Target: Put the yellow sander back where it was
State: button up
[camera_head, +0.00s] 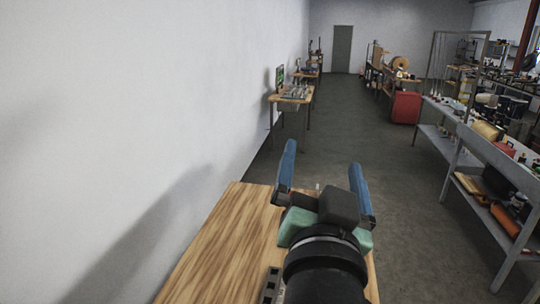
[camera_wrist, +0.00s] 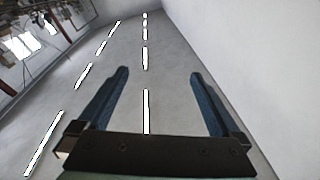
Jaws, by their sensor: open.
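My gripper (camera_head: 323,158) is open with its two blue fingers spread and pointing upward, above the near wooden table. In the wrist view my gripper (camera_wrist: 159,74) has nothing between its fingers, only ceiling and wall behind. I cannot make out a yellow sander for certain in either view. A yellowish object (camera_head: 486,131) lies on the grey bench at the right, too small to identify.
The wooden table (camera_head: 225,235) stands close in front, along the white wall (camera_head: 130,110). The grey shelf bench (camera_head: 455,160) at right holds several items. A red cabinet (camera_head: 405,107) stands farther back. The aisle floor (camera_head: 410,200) is clear.

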jog(key=s+a+r+n+t+y, duration=0.1)
jog(key=s+a+r+n+t, duration=0.2)
jog(key=s+r, duration=0.3)
jog(key=s+a+r+n+t+y, duration=0.2)
jog(key=s+a+r+n+t, duration=0.1)
jog(key=r, duration=1)
jog(key=s+a+t, duration=0.1)
jog(key=s+t, duration=0.1)
jog(key=shift+s+a+r, duration=0.25)
jog(key=shift+s+r, duration=0.05)
jog(key=shift+s, duration=0.05)
